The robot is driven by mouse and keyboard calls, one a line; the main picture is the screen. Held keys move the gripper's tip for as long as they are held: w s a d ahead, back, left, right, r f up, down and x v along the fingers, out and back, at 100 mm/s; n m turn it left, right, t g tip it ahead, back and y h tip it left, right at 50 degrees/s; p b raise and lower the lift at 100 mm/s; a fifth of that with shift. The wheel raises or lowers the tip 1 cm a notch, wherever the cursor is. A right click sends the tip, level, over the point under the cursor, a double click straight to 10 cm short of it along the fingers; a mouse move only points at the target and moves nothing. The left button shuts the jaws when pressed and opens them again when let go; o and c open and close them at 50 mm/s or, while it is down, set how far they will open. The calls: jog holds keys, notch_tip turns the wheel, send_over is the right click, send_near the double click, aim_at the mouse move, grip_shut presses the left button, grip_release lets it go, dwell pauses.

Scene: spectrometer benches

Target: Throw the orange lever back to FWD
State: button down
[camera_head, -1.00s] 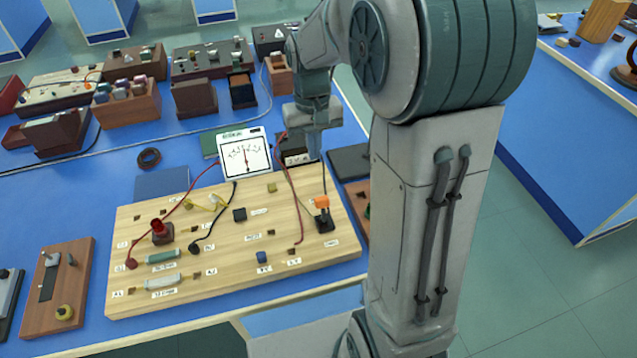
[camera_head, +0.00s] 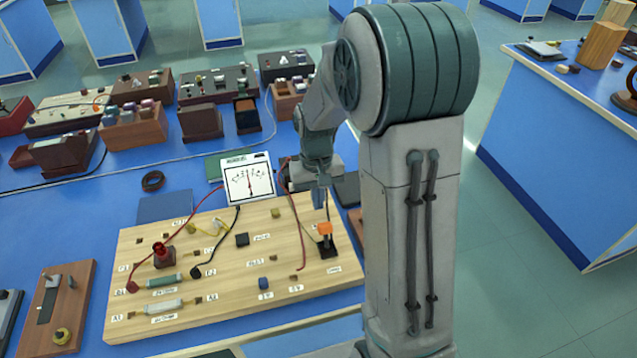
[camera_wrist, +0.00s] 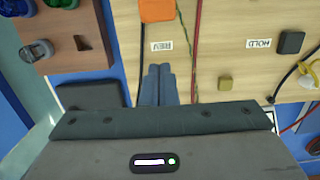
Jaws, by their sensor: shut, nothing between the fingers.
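The orange lever (camera_head: 325,229) stands on a dark base (camera_head: 330,251) at the right end of the wooden board (camera_head: 200,312). Its orange cap also shows in the wrist view (camera_wrist: 157,10), cut by the top edge. My gripper (camera_head: 319,204) points down just behind the lever, on its far side. In the wrist view its fingers (camera_wrist: 158,68) are together and empty, with a visible gap to the orange cap. A small label (camera_wrist: 170,46) lies on the board between them. The lever's exact tilt is hard to tell.
A white meter (camera_head: 249,182) stands behind the board. Red and dark wires cross the board, one red wire (camera_wrist: 196,50) close beside my fingers. A dark block (camera_wrist: 291,42) and yellow block (camera_wrist: 225,83) sit nearby. Several component boxes stand farther back.

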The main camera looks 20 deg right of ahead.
aim_at(326, 236)
notch_tip(326, 236, down, 2)
jog(key=shift+s+f, duration=0.1)
jog(key=shift+s, duration=0.05)
jog(key=shift+s+r+p, duration=0.3)
jog(key=shift+s+r, duration=0.05)
jog(key=shift+s, duration=0.55)
jog(key=shift+s+r+p, duration=0.3)
jog(key=shift+s+r, duration=0.05)
jog(key=shift+s, duration=0.55)
jog(key=shift+d+t+b, duration=0.25)
jog(key=shift+t+b, duration=0.05)
jog(key=shift+b, duration=0.1)
